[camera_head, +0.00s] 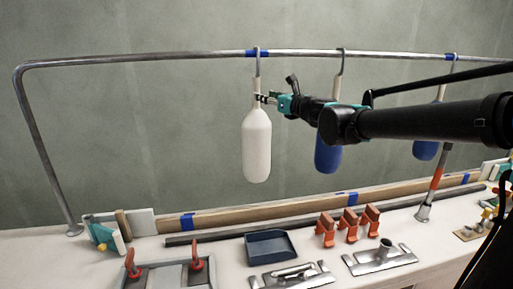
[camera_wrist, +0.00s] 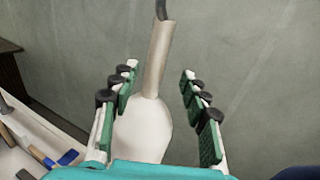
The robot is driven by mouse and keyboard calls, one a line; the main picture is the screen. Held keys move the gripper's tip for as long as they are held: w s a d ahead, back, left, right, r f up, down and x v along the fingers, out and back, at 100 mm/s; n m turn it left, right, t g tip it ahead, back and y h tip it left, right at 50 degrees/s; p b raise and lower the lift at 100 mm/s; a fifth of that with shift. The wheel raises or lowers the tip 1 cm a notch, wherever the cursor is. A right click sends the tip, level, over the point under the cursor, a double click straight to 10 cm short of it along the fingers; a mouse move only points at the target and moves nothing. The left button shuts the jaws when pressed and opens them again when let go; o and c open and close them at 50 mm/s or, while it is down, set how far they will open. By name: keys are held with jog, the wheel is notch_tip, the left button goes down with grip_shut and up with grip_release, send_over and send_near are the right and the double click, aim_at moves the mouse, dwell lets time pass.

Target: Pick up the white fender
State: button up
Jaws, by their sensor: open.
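The white fender (camera_head: 257,145) hangs upright by a hook from the metal rail (camera_head: 180,56), at a blue-taped spot. In the wrist view its rounded white body (camera_wrist: 143,128) and narrow beige neck (camera_wrist: 158,62) show between my fingers. My gripper (camera_head: 266,98) is at the fender's neck, coming from the right. In the wrist view the gripper (camera_wrist: 157,90) is open, with one green-padded finger on each side of the neck. A gap shows between the right finger and the neck; the left finger is closer to the fender. The lower fender is hidden in the wrist view.
Two blue fenders hang to the right, one (camera_head: 328,152) partly behind my arm and another (camera_head: 426,150) farther along. Below are a dark blue tray (camera_head: 270,247), orange clamps (camera_head: 349,222) and metal fittings (camera_head: 380,258) on the white deck. Free air lies left of the white fender.

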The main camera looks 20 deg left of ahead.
aim_at(257, 108)
jog(key=shift+s+x, duration=0.25)
jog(key=shift+x, duration=2.7)
jog(key=shift+a, duration=0.1)
grip_shut()
